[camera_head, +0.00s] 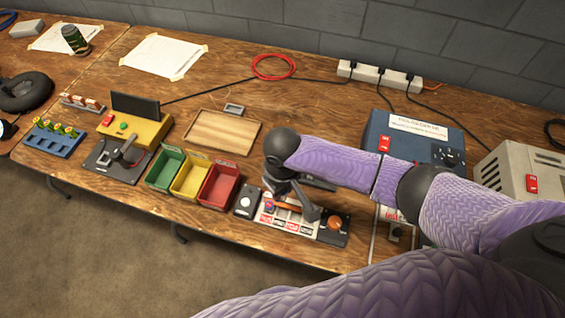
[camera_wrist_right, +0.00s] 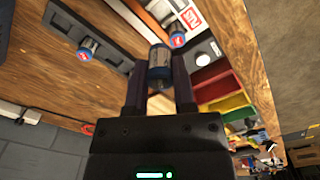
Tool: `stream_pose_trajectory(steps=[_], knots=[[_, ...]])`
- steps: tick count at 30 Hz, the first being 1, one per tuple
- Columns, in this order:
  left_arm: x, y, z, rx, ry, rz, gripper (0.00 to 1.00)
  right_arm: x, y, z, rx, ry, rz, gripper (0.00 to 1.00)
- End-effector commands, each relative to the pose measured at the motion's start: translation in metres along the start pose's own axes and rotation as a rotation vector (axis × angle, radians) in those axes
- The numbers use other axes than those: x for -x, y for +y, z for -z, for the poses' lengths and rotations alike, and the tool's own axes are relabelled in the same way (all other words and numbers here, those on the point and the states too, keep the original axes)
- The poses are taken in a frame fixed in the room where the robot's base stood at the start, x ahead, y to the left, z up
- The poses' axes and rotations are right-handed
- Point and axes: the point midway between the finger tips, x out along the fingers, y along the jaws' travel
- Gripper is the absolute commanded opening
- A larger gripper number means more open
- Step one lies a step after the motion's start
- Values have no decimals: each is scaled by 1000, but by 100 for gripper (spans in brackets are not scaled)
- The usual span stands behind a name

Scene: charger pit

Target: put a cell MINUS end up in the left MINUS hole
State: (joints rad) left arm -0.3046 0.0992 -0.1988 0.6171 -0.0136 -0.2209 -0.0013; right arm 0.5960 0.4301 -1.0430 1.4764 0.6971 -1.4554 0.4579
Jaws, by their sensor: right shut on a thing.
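My right gripper (camera_head: 283,190) is over the charger panel (camera_head: 330,238) at the table's front edge. In the right wrist view its two fingers (camera_wrist_right: 158,92) are shut on a grey and dark blue cell (camera_wrist_right: 158,66). I cannot tell which end of this cell is up. A blue cell with a red and white top (camera_wrist_right: 178,40) stands in the white labelled part of the panel, just beyond the held one. Another such cell (camera_wrist_right: 88,48) stands in a dark grey rack (camera_wrist_right: 62,22). My arm and gripper hide part of the panel's holes. My left gripper is not in view.
Green (camera_head: 164,168), yellow (camera_head: 191,176) and red (camera_head: 219,185) bins stand left of the panel. A blue box (camera_head: 412,140) stands behind my right arm. A wooden tray (camera_head: 222,131) lies behind the bins.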

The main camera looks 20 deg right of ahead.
Motion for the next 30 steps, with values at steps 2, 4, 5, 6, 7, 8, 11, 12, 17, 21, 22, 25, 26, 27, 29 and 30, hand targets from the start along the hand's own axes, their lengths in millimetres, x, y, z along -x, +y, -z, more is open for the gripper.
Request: stream_pose_trajectory(steps=[2,4,5,6,7,8,11,12,17,21,22,25,26,27,29,30], knots=[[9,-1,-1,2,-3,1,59,1,-2,-5,-19,-5,-2,0],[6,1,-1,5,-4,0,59,-4,-2,-6,-24,-6,-4,0],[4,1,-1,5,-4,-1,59,-6,-2,-6,-24,-6,-4,0],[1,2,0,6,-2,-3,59,-8,-2,-6,-24,-6,-4,0],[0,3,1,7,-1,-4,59,-10,-2,-6,-23,-6,-4,0],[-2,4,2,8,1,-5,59,-11,-2,-6,-23,-6,-4,0],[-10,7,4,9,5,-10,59,-18,-2,-6,-23,-6,-4,0],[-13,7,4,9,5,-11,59,-21,-2,-6,-23,-6,-4,0],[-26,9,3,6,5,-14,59,-33,-2,-6,-22,-6,-3,0],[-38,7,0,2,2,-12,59,-43,-2,-6,-22,-6,-3,0],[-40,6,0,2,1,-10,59,-45,-2,-6,-22,-6,-3,0],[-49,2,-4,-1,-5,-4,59,-53,-2,-6,-22,-6,-3,0],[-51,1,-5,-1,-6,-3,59,-55,-2,-6,-22,-6,-3,0],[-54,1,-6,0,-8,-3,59,-58,-2,-6,-22,-6,-3,0],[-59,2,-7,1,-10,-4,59,-62,-2,-6,-22,-6,-3,0],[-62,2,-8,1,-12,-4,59,-64,-2,-6,-22,-6,-3,0]])
